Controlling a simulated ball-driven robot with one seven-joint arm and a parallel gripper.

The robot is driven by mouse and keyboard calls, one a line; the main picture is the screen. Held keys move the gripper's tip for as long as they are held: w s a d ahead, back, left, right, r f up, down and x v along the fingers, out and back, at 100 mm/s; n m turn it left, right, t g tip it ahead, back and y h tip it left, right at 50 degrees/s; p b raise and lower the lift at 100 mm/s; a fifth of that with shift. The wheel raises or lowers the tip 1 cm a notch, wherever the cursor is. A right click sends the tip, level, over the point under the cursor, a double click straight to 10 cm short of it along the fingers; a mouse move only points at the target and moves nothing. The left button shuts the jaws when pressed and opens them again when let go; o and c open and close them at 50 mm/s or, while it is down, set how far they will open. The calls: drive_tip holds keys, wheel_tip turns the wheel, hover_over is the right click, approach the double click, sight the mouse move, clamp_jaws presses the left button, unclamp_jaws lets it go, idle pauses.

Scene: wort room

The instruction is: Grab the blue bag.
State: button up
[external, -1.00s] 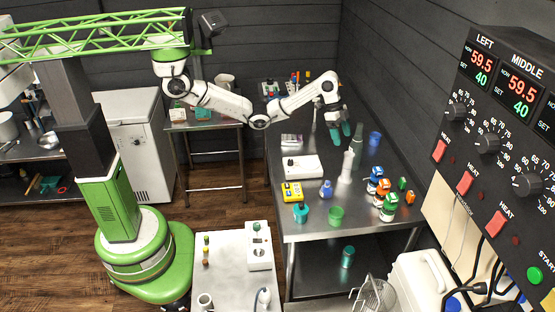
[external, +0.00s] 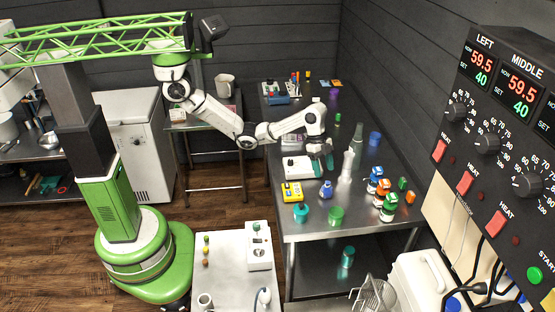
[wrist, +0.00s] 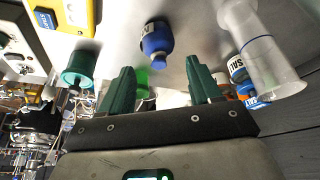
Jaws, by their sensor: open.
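A small blue bag-like thing (external: 326,190) with a rounded body, a narrow neck and a pale label is on the steel table (external: 300,222). In the wrist view this blue thing (wrist: 157,40) shows beyond the fingertips, roughly between them. My gripper (external: 323,164) points down over the table, a little behind the blue thing and apart from it. Its two green fingers (wrist: 157,82) are spread and nothing is between them. I cannot tell for sure whether the blue thing is a bag or a bottle.
Near the blue thing are a yellow device (external: 292,192), a teal pot (external: 301,212), a green cup (external: 336,215) and a clear cylinder (external: 347,166). A white box (external: 298,168) lies left of my gripper. Several labelled bottles (external: 388,207) stand at right. A blue cup (external: 375,139) is farther back.

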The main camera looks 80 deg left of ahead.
sight(327, 189)
drive_tip(key=p+x, duration=0.1)
drive_tip(key=x, duration=0.8)
drive_tip(key=shift+d+f, duration=0.25)
drive_tip(key=shift+f, duration=0.1)
drive_tip(key=c, duration=0.7)
